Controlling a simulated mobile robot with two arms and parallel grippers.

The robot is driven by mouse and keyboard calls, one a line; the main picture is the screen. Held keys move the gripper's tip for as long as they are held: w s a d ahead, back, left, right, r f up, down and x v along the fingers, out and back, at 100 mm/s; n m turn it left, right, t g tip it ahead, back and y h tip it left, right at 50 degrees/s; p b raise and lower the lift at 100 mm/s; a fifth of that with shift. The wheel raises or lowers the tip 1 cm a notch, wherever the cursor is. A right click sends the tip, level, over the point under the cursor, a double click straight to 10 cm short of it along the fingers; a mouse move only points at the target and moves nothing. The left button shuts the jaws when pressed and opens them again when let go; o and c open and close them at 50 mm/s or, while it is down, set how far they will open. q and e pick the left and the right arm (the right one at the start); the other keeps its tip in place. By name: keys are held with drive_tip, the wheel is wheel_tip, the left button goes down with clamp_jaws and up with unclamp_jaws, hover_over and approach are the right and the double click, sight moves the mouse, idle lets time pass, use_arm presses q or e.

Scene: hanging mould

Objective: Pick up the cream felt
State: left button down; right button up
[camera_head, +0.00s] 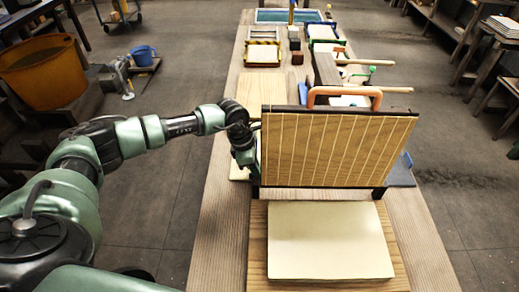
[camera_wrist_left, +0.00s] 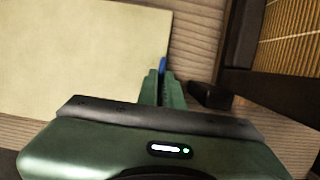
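A cream sheet (camera_wrist_left: 85,60), which looks like felt, lies flat in the left wrist view, to the left of my left gripper's fingers (camera_wrist_left: 161,88). In the head view a cream sheet (camera_head: 237,173) shows partly beside my left gripper (camera_head: 246,164), behind the upright mould. A thick cream stack or pad (camera_head: 330,240) lies in front of the mould; I cannot tell which one is the cream felt. The left fingers are close together, with a small blue piece at their tips. Whether they grip anything is unclear. My right gripper is not in view.
The slatted mould (camera_head: 338,148) stands upright close to the right of my left gripper, with an orange handle (camera_head: 345,93) above. The cream pad rests on a wooden board (camera_head: 258,255). Frames and blocks crowd the table's far end.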

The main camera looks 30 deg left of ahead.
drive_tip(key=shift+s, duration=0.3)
use_arm(q)
drive_tip(key=shift+r, duration=0.15)
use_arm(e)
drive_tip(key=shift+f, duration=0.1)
